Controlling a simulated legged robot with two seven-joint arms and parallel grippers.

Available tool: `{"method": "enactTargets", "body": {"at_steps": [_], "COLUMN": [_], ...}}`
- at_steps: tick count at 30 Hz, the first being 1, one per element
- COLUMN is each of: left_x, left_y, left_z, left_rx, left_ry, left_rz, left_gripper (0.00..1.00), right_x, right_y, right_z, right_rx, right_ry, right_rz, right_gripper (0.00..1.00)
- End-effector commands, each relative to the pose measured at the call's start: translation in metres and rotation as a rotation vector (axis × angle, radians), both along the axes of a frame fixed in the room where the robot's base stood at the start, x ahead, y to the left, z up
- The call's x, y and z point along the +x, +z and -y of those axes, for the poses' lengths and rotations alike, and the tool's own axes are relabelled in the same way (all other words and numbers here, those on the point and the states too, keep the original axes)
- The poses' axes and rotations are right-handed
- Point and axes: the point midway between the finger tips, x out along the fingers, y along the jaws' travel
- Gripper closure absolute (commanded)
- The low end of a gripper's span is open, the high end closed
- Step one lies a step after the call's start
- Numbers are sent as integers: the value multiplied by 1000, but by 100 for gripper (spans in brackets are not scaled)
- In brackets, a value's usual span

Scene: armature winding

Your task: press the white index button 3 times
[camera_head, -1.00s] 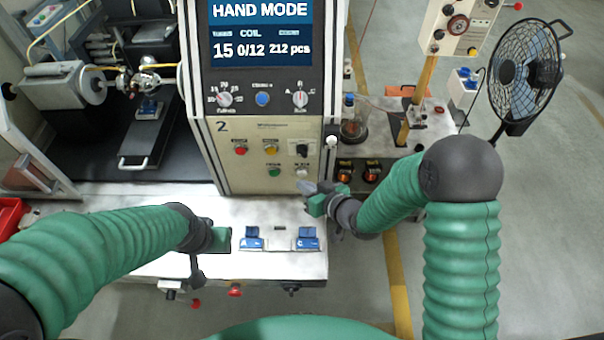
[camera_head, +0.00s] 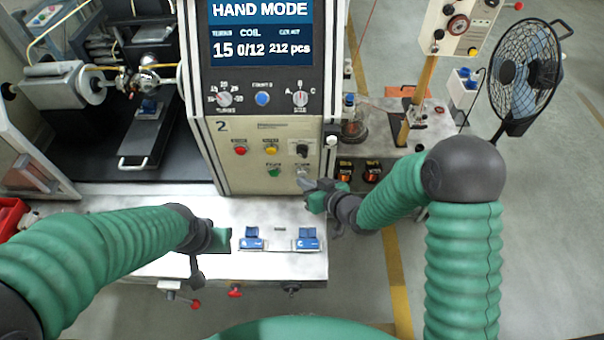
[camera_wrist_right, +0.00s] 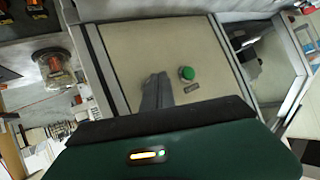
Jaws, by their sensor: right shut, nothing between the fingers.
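The white index button is on the lower right of the beige machine panel (camera_head: 262,150), right of the green button (camera_head: 274,172). My right gripper's closed fingertips (camera_head: 304,184) are over that spot in the head view and largely hide the button, so I cannot tell whether they touch it. In the right wrist view the shut, empty fingers (camera_wrist_right: 157,92) point at the panel beside the green button (camera_wrist_right: 187,73); the white button is hidden behind them. My left gripper (camera_head: 220,238) hangs over the white bench; its fingers are not clear.
A display (camera_head: 262,35) reads HAND MODE, 15, 0/12, 212 pcs. Two blue-based parts stand on the white bench (camera_head: 130,215). A fan (camera_head: 522,75) stands right.

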Motion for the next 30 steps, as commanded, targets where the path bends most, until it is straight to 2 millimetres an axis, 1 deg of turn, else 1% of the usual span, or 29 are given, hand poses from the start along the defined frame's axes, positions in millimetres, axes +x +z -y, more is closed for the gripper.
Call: {"method": "enactTargets", "body": {"at_steps": [19, 30], "left_x": [0, 0], "left_y": [-1, -1], "left_z": [0, 0], "left_rx": [0, 0], "left_ry": [0, 0], "left_rz": [0, 0], "left_gripper": [64, 64], "right_x": [8, 6], "right_y": [0, 0], "right_z": [0, 0], "right_rx": [1, 1], "right_ry": [0, 0], "right_rz": [2, 2], "right_gripper": [100, 100]}}
